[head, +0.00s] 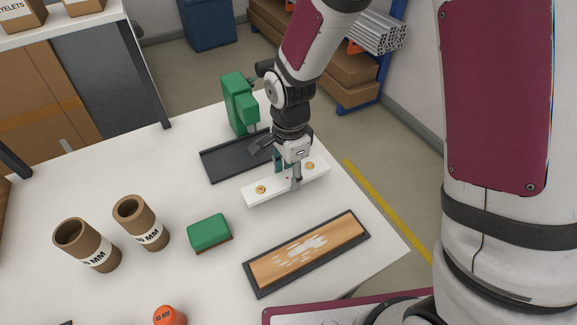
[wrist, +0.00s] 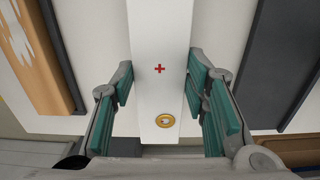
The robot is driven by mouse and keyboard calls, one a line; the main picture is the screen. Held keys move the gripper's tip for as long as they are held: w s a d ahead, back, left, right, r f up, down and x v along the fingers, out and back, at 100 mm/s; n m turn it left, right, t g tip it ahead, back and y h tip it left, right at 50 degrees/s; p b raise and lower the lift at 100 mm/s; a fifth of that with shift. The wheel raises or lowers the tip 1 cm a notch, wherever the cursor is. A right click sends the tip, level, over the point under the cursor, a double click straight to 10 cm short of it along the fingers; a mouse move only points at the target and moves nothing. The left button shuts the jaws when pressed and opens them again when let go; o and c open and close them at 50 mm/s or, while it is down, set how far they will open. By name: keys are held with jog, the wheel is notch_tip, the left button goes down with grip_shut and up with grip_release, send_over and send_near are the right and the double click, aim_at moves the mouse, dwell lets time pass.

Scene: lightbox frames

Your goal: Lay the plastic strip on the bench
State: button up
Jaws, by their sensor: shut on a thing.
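The plastic strip is a long white bar (head: 277,188) with a brass eyelet near each end, in the head view at the right part of the white bench (head: 180,215). My gripper (head: 288,178) is over its middle, fingers on either side. In the wrist view the strip (wrist: 159,40) runs lengthwise between the green finger pads (wrist: 165,100), with a red cross and one eyelet showing. My gripper is shut on the strip. I cannot tell whether its underside touches the bench or is slightly above it.
A dark tray (head: 225,160) with a green press (head: 238,104) lies behind the strip. A dark-framed wooden board (head: 307,252) lies in front. A green block (head: 209,232), two cardboard tubes (head: 85,243) and an orange cap (head: 169,316) stand left. The bench's right edge is close.

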aim_at(290, 170)
jog(key=shift+w+d+f, duration=0.1)
jog(key=shift+w+d, duration=0.05)
jog(key=shift+w, duration=0.75)
jog(key=shift+f, duration=1.75)
jog(key=shift+f, duration=0.2)
jog(key=o, duration=1.3)
jog(key=shift+r, duration=0.1)
